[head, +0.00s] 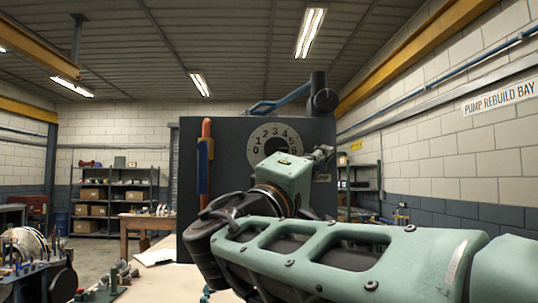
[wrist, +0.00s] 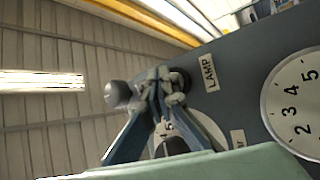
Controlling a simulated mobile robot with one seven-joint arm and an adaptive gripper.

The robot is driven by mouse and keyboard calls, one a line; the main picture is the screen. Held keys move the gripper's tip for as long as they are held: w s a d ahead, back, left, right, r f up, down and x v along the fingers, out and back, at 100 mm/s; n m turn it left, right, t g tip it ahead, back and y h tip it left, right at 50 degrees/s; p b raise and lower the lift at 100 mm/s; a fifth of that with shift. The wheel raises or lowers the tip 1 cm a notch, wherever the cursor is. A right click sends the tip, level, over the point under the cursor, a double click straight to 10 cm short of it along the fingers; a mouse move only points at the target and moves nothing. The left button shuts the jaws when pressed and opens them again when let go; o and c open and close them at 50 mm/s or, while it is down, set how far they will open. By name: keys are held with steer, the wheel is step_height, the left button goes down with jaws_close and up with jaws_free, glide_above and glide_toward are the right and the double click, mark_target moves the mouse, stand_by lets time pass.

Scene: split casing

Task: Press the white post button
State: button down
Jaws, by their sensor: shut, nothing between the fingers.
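My gripper (head: 322,154) is in front of the right part of a dark upright panel (head: 222,130) in the head view. In the wrist view its fingers (wrist: 166,88) come together and are shut, with nothing held. A pale grey round-ended post (wrist: 116,95) shows just left of the fingertips; it may be the white post button, but I cannot be sure. I cannot tell whether the fingers touch it. A dark round fitting (wrist: 183,78) lies just behind the fingertips, beside a LAMP label (wrist: 208,72). My arm hides the panel's lower part in the head view.
A large numbered dial (head: 275,142) is on the panel, left of my gripper. A red and blue upright handle (head: 204,165) is at the panel's left. A blue lever (head: 280,100) is at its top. A pale worktop (head: 150,284) lies below, with small parts at left.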

steer(key=shift+w, duration=0.3)
steer(key=shift+s, duration=0.1)
stand_by(0.3)
steer(key=shift+s+b, duration=0.8)
steer(key=shift+s, duration=0.1)
steer(key=s+b, duration=0.2)
steer(key=s, duration=0.3)
steer(key=shift+s, duration=0.1)
